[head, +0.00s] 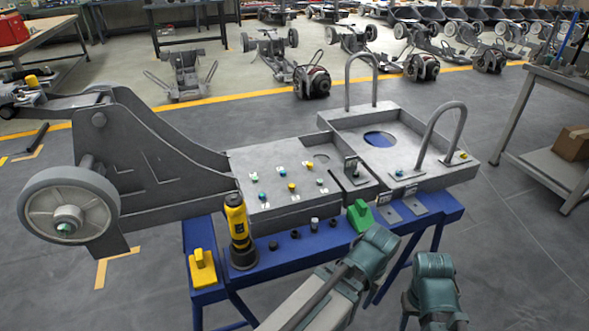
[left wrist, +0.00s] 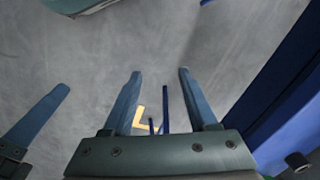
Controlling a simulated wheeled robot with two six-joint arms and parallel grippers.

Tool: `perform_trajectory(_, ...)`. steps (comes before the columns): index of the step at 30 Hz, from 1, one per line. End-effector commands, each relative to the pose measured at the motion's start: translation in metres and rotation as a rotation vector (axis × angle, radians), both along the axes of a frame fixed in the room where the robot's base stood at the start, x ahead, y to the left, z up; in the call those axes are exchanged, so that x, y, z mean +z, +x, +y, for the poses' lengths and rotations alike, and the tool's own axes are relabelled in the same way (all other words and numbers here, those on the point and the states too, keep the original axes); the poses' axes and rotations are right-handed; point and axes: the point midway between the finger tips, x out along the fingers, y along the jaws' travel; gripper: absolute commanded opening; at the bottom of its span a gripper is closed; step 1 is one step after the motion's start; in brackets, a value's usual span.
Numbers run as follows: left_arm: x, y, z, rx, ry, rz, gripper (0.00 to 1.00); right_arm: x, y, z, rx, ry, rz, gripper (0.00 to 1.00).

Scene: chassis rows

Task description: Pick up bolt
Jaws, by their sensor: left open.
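Several small bolt-like pieces stand on the blue front rail, including a dark one (head: 295,234) and a grey-topped one (head: 315,224). Small fasteners with coloured heads, such as a yellow one (head: 292,187), sit on the grey chassis plate (head: 265,214). I cannot tell which is the task's bolt. My left gripper (left wrist: 160,75) is open and empty in the left wrist view, with floor between its fingers. A dark cylindrical piece (left wrist: 297,161) shows on the blue rail to its right. Part of another blue finger (left wrist: 40,115) shows at the left edge, probably my right gripper's.
The blue stand's rail (head: 440,206) carries a yellow-black power tool (head: 240,232), a yellow block (head: 202,268) and a green block (head: 360,216). A large wheel (head: 68,205) juts out left. Two hoops, one (head: 440,135) at right, rise from the chassis. Floor in front is clear.

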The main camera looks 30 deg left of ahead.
Motion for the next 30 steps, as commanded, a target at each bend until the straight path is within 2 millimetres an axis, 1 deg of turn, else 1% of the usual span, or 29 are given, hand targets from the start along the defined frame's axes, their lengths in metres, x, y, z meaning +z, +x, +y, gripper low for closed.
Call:
perform_trajectory(1, 0.039, 0.004, 0.006, 0.021, -0.006, -0.005, 0.59, 0.039, 0.000, 0.000, -0.001, 0.001, 0.000, 0.50)
perform_trajectory(3, 0.063, 0.008, 0.014, 0.045, -0.015, -0.012, 0.59, 0.064, 0.000, 0.000, -0.002, 0.001, 0.001, 0.50)
perform_trajectory(8, 0.119, 0.019, 0.033, 0.098, -0.038, -0.030, 0.59, 0.120, 0.000, 0.000, -0.005, 0.001, 0.001, 0.50)
perform_trajectory(9, 0.133, 0.021, 0.038, 0.110, -0.043, -0.033, 0.59, 0.134, 0.000, 0.000, -0.005, 0.001, 0.001, 0.50)
perform_trajectory(12, 0.167, 0.029, 0.052, 0.136, -0.061, -0.043, 0.59, 0.167, 0.000, 0.000, -0.007, 0.002, 0.002, 0.50)
perform_trajectory(15, 0.196, 0.037, 0.067, 0.149, -0.083, -0.054, 0.59, 0.196, -0.001, 0.000, -0.008, 0.003, 0.002, 0.50)
perform_trajectory(17, 0.211, 0.042, 0.078, 0.149, -0.101, -0.059, 0.59, 0.212, -0.001, 0.001, -0.009, 0.003, 0.002, 0.50)
perform_trajectory(18, 0.221, 0.045, 0.087, 0.146, -0.113, -0.063, 0.59, 0.221, -0.001, 0.001, -0.009, 0.003, 0.002, 0.50)
perform_trajectory(20, 0.236, 0.052, 0.102, 0.130, -0.138, -0.071, 0.59, 0.236, -0.001, 0.001, -0.010, 0.003, 0.003, 0.50)
perform_trajectory(21, 0.243, 0.058, 0.114, 0.111, -0.158, -0.080, 0.59, 0.243, -0.001, 0.001, -0.011, 0.004, 0.003, 0.50)
perform_trajectory(22, 0.246, 0.062, 0.123, 0.094, -0.173, -0.086, 0.59, 0.245, -0.001, 0.001, -0.012, 0.003, 0.003, 0.50)
perform_trajectory(26, 0.253, 0.075, 0.163, -0.003, -0.236, -0.127, 0.59, 0.249, -0.001, 0.001, -0.012, 0.003, 0.003, 0.50)
perform_trajectory(29, 0.256, 0.084, 0.199, -0.097, -0.281, -0.176, 0.59, 0.248, -0.001, 0.001, -0.012, 0.003, 0.003, 0.50)
perform_trajectory(30, 0.257, 0.087, 0.214, -0.137, -0.296, -0.201, 0.59, 0.248, -0.001, 0.001, -0.012, 0.003, 0.003, 0.50)
